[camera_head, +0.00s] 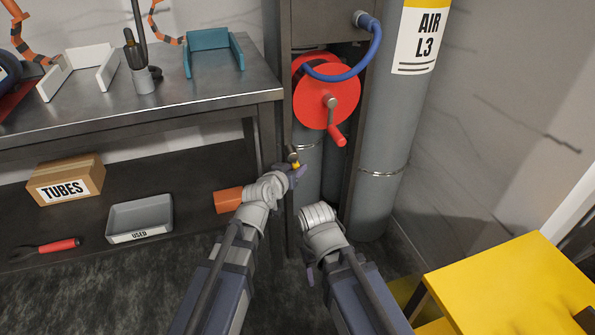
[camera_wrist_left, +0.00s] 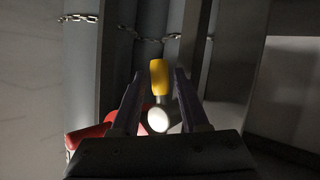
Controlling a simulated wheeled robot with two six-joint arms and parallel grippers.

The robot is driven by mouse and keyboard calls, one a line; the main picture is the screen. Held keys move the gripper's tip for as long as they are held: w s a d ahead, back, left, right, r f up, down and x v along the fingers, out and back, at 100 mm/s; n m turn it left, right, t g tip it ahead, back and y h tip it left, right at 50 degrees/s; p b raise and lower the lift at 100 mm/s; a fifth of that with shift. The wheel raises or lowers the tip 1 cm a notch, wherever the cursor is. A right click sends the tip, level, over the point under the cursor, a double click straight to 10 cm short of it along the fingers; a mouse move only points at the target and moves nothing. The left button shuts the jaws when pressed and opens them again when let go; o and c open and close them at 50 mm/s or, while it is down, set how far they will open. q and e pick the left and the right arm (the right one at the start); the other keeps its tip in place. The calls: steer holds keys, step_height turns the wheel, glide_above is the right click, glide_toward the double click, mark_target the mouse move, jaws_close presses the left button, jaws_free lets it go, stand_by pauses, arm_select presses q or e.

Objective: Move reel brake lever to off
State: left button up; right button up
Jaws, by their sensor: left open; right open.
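The reel brake lever is a short rod with a yellow grip (camera_head: 296,163), low on the dark cabinet's front below the red reel. My left gripper (camera_head: 298,175) is right at it. In the left wrist view the yellow grip (camera_wrist_left: 159,76) shows between the two parted fingers of my left gripper (camera_wrist_left: 160,85), with a pale round end (camera_wrist_left: 158,120) nearer the palm. Contact with either finger cannot be told. My right gripper (camera_head: 310,276) is lower, apart from the lever, with little of its fingers showing.
The red hose reel (camera_head: 315,88) with its red crank (camera_head: 337,135) and blue hose (camera_head: 372,50) sits above. A grey AIR L3 cylinder (camera_head: 385,135) stands to the right. The metal bench (camera_head: 190,98) is left, an orange object (camera_head: 228,201) below it. A yellow table (camera_head: 510,285) is front right.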

arm_select(q)
jaws_close()
stand_by(0.4)
stand_by(1.1)
